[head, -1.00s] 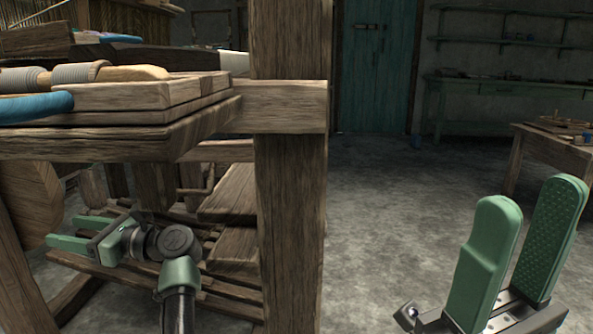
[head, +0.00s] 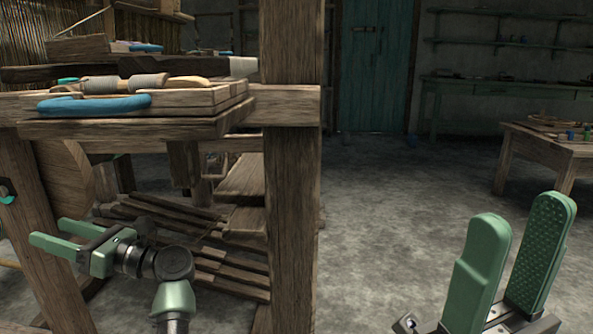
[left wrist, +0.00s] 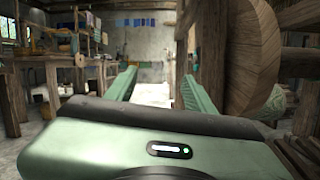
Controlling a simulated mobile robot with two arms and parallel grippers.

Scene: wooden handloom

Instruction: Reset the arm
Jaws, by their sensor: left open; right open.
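My left gripper (head: 57,235) is low at the left in the head view, under the loom's side tray. Its green fingers point left, spread apart and empty. In the left wrist view the two fingers (left wrist: 150,88) stand apart with nothing between them. My right gripper (head: 520,245) is at the lower right in the head view, large and close to the camera. Its two green padded fingers point up and are apart, with nothing between them. The wooden loom (head: 290,200) fills the left half, its thick post standing between the two grippers.
A wooden tray (head: 150,128) on the loom holds a spool tool (head: 135,84) and a blue yarn bundle (head: 95,104). Wooden treadles (head: 190,240) lie behind my left arm. A round wooden disc (left wrist: 248,60) is close by in the left wrist view. Floor (head: 400,210) is clear toward the teal door (head: 373,70).

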